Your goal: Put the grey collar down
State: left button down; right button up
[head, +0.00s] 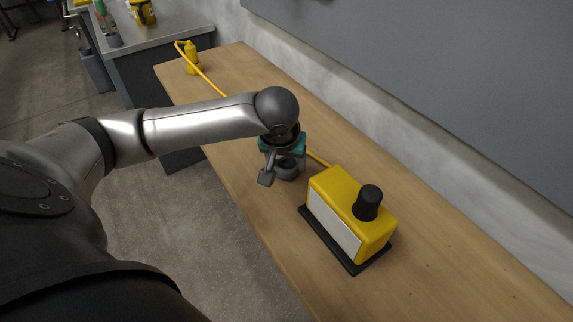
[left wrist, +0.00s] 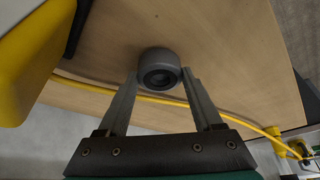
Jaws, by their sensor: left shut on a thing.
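The grey collar (head: 287,168) is a short dark grey ring with a round hole. In the left wrist view the collar (left wrist: 159,68) sits between the two fingertips, its opening facing the camera. My left gripper (head: 281,173) is shut on it, and the fingers also show in the left wrist view (left wrist: 160,76). In the head view the gripper points down over the wooden table (head: 250,70), just left of the yellow box (head: 345,200). I cannot tell whether the collar touches the tabletop. The gripper partly hides the collar in the head view. My right gripper is not in view.
The yellow box stands on a black base and has a black knob (head: 368,202) on top. A yellow cable (head: 207,80) runs along the table to a yellow object (head: 192,58) at the far end. A grey wall is behind. The table's right part is clear.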

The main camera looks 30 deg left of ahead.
pick_arm(q)
jog(key=shift+f, duration=0.2)
jog(key=shift+c, duration=0.2)
grip_release()
